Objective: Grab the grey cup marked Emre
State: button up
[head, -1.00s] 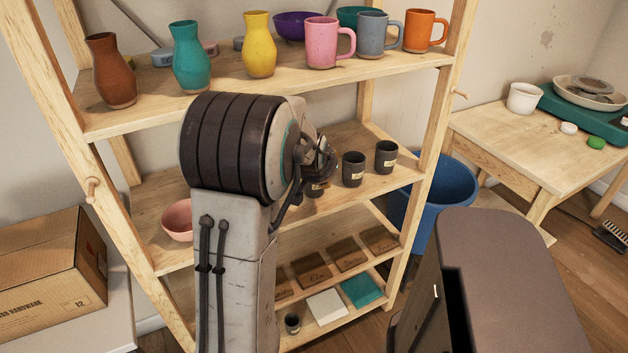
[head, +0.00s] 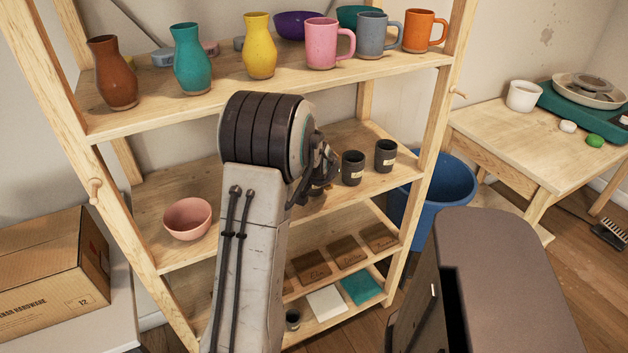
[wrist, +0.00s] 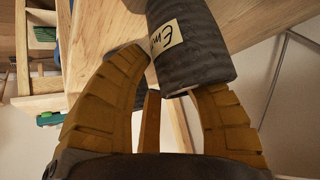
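The dark grey cup marked Emre (wrist: 192,52) fills the top middle of the wrist view, with its pale label towards me. It looks tilted there because the view itself is turned.
A pink bowl (head: 187,218) sits left on the middle shelf (head: 150,205). The upper shelf above my arm holds vases and mugs, including a pink mug (head: 322,43). The right shelf post (head: 437,130) stands beyond the cups. A blue bin (head: 445,190) is behind it.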

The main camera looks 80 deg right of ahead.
grip_shut()
jog(key=shift+r, duration=0.25)
dwell(0.4)
